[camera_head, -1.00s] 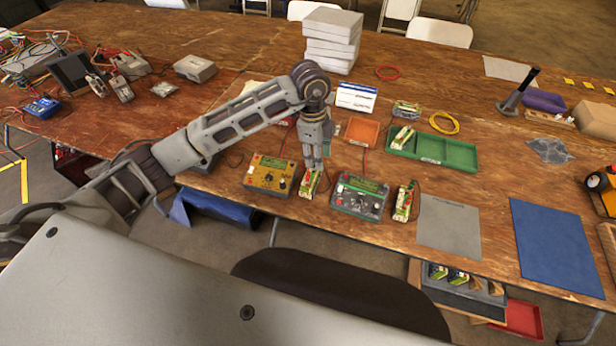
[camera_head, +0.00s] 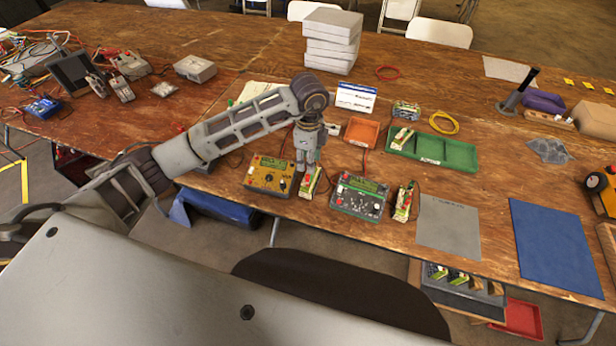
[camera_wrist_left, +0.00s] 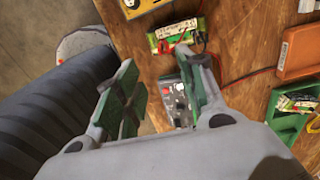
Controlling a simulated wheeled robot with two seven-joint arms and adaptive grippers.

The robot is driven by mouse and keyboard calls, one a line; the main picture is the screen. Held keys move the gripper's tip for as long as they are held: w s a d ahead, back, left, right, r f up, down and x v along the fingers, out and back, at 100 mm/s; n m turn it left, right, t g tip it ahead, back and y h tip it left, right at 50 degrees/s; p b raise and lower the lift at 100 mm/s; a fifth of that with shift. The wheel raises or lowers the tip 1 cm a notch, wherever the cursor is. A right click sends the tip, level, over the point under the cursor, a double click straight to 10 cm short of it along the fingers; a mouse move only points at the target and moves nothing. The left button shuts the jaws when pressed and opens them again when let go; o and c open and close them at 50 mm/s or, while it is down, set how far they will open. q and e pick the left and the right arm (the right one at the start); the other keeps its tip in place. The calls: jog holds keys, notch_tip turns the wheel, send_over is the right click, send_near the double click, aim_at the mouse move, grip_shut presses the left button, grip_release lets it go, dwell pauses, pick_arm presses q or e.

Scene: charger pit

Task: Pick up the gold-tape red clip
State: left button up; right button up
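My left gripper (camera_head: 306,168) points down beside a green-and-white battery pack (camera_head: 312,182), between the yellow charger (camera_head: 268,178) and the dark green-topped charger (camera_head: 358,198). In the left wrist view its two fingers (camera_wrist_left: 157,58) are apart, with nothing between them. My right gripper is not in view.
A second battery pack (camera_head: 404,201) lies right of the dark charger. An orange tray (camera_head: 361,131) and a green tray (camera_head: 456,153) stand behind. A grey mat (camera_head: 448,225) and a blue mat (camera_head: 553,245) lie at right. The table's front edge is close to the chargers.

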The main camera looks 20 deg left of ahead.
pick_arm(q)
send_over(308, 180)
notch_tip(308, 180, down, 5)
jog(key=shift+d+r, duration=0.1)
jog(key=shift+d, duration=0.05)
jog(key=shift+w+a+f+p, duration=0.15)
jog(key=shift+w+f+p, duration=0.1)
jog(key=shift+f, duration=0.7)
jog(key=shift+w+a+f+p, duration=0.1)
jog(key=shift+f+p, duration=0.15)
jog(key=shift+f, duration=1.5)
grip_shut()
